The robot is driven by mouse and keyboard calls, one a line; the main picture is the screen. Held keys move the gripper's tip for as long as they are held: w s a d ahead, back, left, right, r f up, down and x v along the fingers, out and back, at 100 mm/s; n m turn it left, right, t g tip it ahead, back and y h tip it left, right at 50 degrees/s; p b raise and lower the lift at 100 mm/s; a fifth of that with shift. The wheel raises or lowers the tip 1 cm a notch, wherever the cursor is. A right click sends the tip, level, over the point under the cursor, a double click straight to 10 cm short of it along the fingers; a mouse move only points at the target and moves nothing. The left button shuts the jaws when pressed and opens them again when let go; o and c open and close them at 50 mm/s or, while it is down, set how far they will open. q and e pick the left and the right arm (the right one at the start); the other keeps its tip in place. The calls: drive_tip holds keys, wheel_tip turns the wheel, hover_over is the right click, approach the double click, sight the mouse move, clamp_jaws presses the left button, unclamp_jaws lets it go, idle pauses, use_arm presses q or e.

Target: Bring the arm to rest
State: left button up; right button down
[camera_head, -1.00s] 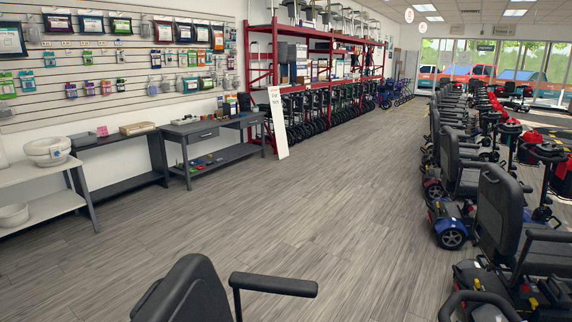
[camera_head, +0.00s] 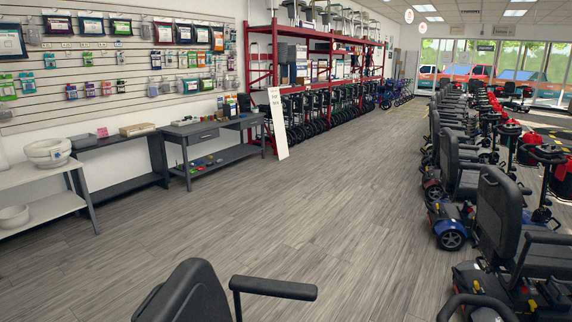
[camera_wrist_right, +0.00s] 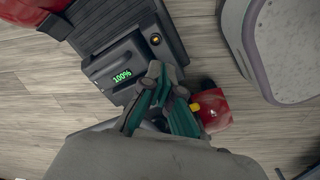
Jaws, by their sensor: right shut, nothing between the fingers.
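My right gripper (camera_wrist_right: 158,85) shows in the right wrist view with its fingers together and nothing between them. Its fingertips appear over a dark device whose green display (camera_wrist_right: 122,76) reads 100%. Whether they touch it, I cannot tell. Neither gripper shows in the head view.
A black seat with an armrest (camera_head: 275,288) is close in front at the bottom. A row of mobility scooters (camera_head: 498,215) lines the right. A grey workbench (camera_head: 205,129) and red shelving (camera_head: 262,82) stand along the left wall. The grey plank floor (camera_head: 320,215) between is clear.

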drive_tip(key=s+a+f+m, duration=0.1)
drive_tip(key=s+f, duration=0.1)
drive_tip(key=s, duration=0.7)
drive_tip(key=s+f+m, duration=0.2)
drive_tip(key=s+f, duration=0.1)
drive_tip(key=s, duration=0.6)
drive_tip(key=s+a+f+m, duration=0.1)
drive_tip(key=s+f, duration=0.1)
drive_tip(key=s, duration=0.8)
drive_tip(key=shift+a+f, duration=0.3)
drive_tip(key=shift+f, duration=0.05)
